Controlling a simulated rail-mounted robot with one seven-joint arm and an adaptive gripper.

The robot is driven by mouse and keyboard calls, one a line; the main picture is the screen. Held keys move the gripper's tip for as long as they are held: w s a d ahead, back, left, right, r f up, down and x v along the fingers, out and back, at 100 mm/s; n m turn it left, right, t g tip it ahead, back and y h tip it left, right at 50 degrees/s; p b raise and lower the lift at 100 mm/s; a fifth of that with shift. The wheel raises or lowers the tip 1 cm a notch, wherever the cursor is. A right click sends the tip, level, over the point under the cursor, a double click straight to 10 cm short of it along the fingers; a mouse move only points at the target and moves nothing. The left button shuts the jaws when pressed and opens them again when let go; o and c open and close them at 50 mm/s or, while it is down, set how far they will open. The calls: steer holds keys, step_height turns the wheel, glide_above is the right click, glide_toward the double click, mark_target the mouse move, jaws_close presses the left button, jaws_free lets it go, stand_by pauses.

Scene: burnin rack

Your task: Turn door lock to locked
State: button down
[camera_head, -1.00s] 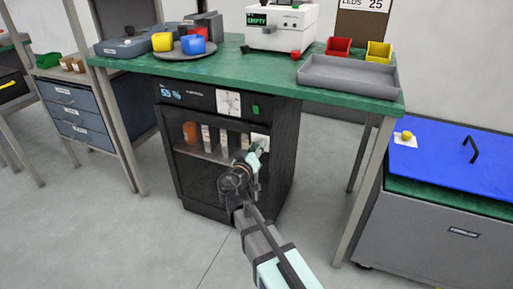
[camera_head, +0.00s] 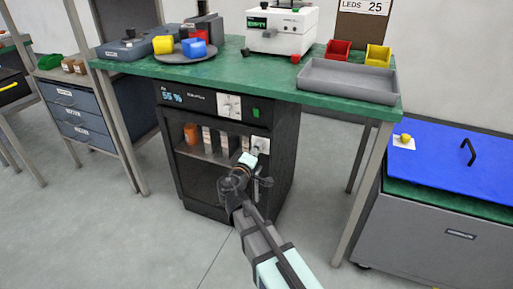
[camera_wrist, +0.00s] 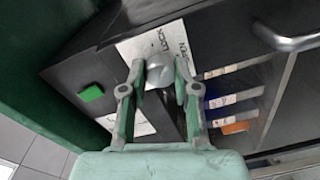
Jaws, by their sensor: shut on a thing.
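The door lock is a round pale grey knob (camera_wrist: 159,71) on a white plate (camera_wrist: 138,51) marked LOCK and OPEN in the wrist view. My gripper (camera_wrist: 160,75) has one finger on each side of the knob and is shut on it. The fingers hide part of the plate, and I cannot tell which mark the knob points to. In the head view the white lock plate (camera_head: 262,144) is at the upper right of the black cabinet's door, with my gripper (camera_head: 255,155) up against it.
The black cabinet (camera_head: 284,150) stands under a green bench (camera_head: 235,72). A green button (camera_wrist: 91,93) is near the lock, and a metal door handle (camera_wrist: 290,40) is at the upper right of the wrist view. A blue-lidded chest (camera_head: 445,150) stands to the right.

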steer(key=n+p, duration=0.5)
steer(key=n, duration=0.3)
steer(key=shift+n+p, duration=0.3)
steer(key=shift+p, duration=0.05)
stand_by(0.4)
steer(key=c, duration=0.9)
jaws_free()
steer(key=shift+o, duration=0.2)
steer(key=v, duration=1.2)
steer(key=shift+a+h, duration=0.15)
steer(key=shift+h, duration=0.15)
